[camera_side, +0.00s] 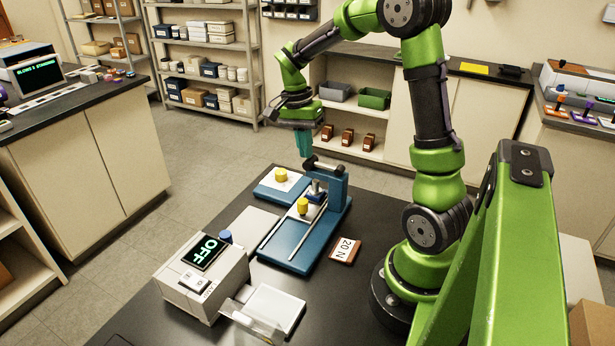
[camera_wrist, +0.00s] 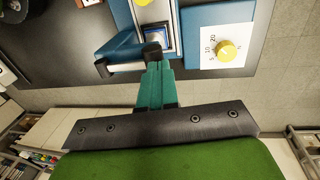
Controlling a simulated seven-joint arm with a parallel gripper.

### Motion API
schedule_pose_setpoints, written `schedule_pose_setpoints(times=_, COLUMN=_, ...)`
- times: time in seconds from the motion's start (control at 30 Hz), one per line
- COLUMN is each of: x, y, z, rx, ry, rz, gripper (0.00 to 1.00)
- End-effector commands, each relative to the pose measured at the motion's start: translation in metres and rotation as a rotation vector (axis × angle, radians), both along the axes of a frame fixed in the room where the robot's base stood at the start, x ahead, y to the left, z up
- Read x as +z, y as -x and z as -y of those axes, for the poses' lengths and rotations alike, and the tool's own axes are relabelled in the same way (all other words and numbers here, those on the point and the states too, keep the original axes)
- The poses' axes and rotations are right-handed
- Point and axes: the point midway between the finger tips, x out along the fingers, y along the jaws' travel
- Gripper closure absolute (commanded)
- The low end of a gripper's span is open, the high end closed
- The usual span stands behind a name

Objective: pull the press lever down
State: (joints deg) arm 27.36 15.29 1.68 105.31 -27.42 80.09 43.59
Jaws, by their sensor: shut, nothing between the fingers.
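The blue press (camera_side: 337,192) stands on the dark table, with its upright post at the back end of a long blue base. Its lever (camera_side: 326,166) is a grey bar with a dark knob, sticking out from the top of the post roughly level. The lever also shows in the wrist view (camera_wrist: 125,67), with the black knob by my fingertips. My gripper (camera_side: 305,154) has teal fingers, pointing down, shut and empty at the knob end of the lever. The fingers also show in the wrist view (camera_wrist: 155,68). I cannot tell whether they touch the knob.
A blue plate with a yellow dial (camera_side: 281,175) lies left of the press. A second yellow knob (camera_side: 302,206) sits on the press base. A grey box reading OFF (camera_side: 205,268) stands at the front left. A brown "20 N" block (camera_side: 345,250) lies right of the base.

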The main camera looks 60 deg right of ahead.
Motion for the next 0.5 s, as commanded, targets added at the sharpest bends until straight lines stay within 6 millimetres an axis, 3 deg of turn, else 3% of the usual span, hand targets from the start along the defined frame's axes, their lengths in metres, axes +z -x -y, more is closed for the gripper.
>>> schedule_pose_setpoints(times=0.5, x=0.104, y=-0.029, z=0.001, rx=0.002, ry=0.005, rz=0.008, gripper=1.0)
